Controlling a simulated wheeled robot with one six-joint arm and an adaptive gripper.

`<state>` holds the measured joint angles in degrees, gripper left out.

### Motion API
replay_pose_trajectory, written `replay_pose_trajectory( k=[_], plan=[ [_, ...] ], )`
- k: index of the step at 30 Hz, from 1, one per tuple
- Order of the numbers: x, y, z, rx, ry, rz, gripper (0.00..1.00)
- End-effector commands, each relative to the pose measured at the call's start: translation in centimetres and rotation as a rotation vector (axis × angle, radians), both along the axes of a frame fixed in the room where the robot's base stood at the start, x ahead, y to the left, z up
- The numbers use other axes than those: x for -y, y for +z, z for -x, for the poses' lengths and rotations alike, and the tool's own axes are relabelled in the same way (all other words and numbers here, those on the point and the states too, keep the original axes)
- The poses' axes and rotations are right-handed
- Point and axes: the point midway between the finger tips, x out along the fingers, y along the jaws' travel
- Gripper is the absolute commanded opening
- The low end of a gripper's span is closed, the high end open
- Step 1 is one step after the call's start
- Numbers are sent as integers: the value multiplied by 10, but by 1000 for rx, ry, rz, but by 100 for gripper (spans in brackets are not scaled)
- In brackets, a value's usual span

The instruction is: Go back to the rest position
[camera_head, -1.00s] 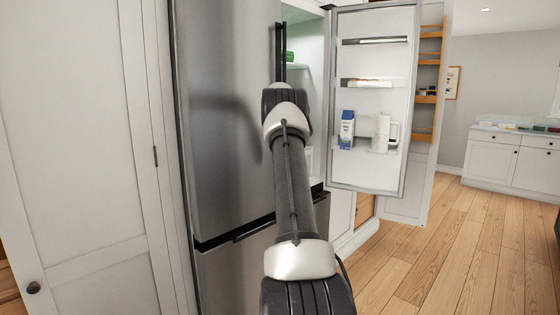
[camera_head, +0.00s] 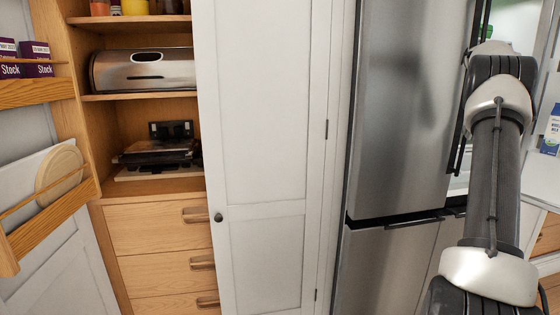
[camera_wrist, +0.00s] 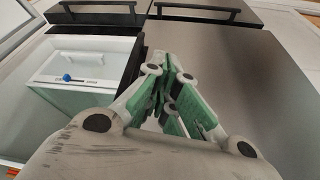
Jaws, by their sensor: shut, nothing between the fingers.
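My gripper (camera_wrist: 170,92) shows in the wrist view with its green-sided fingers together and nothing between them. It is in front of the steel fridge, and I cannot tell how far off. In the head view my arm runs up the right side, and the gripper itself is hidden. The steel fridge (camera_head: 400,110) stands behind the arm; its steel front also fills the right of the wrist view (camera_wrist: 235,75).
A tall white cupboard door (camera_head: 265,120) stands left of the fridge. Farther left are open wooden shelves with a steel bread bin (camera_head: 145,70) above wooden drawers (camera_head: 160,230), and an open door with racks (camera_head: 45,215). A milk carton (camera_head: 551,130) shows at the right edge.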

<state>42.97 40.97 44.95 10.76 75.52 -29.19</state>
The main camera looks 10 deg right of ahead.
Motion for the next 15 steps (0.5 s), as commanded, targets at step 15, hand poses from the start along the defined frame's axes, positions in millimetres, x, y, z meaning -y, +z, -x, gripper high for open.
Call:
replay_pose_trajectory(
  k=[15],
  plan=[
    [-136,-67,86,-180,-247,-133,0]
  ],
)
